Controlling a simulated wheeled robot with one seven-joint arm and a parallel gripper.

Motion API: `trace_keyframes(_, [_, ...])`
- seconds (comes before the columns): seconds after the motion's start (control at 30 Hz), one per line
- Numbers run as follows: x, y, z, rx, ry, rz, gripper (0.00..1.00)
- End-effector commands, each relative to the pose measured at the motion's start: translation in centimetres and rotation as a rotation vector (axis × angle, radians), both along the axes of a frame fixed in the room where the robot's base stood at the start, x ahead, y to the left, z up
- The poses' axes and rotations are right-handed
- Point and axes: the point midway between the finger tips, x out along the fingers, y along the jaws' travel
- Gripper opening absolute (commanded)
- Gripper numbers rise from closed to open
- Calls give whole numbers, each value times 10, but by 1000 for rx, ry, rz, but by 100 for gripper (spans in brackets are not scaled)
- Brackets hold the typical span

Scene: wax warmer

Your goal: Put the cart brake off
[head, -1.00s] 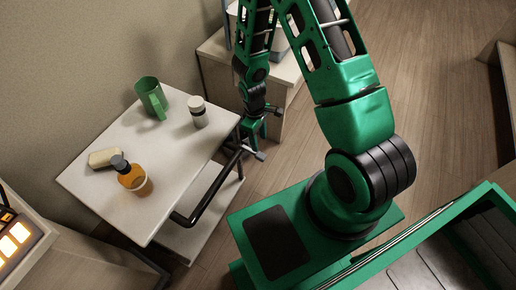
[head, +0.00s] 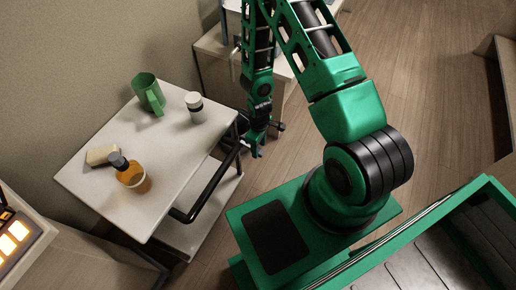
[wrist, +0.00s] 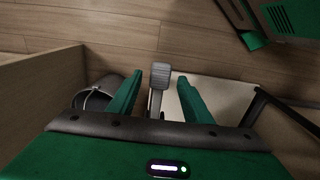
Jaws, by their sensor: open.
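The cart has a white top (head: 110,195) and a black handle bar (head: 205,195) on its right side. In the wrist view, a grey brake lever (wrist: 159,78) with a ribbed pad stands between my two green fingers, with a visible gap on each side. My gripper (wrist: 160,84) is open around it and does not appear to touch it. In the head view my gripper (head: 257,150) points down just right of the cart's far right corner, beside the handle bar. The lever is mostly hidden there by my gripper.
A wooden cabinet (head: 213,68) is behind my gripper. Open floor (head: 430,100) lies to the right.

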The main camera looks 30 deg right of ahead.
Motion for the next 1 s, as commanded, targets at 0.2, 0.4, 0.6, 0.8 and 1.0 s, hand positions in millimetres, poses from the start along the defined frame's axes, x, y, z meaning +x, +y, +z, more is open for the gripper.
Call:
trace_keyframes(0.2, [-1,0,-13,0,1,0,45])
trace_keyframes(0.4, [-1,0,-14,-1,1,0,45])
trace_keyframes(0.6, [-1,0,-14,-1,1,0,21])
trace_keyframes(0.8, [0,0,-14,-1,1,0,0])
trace_keyframes(1.0, [1,-15,-11,-25,31,-23,0])
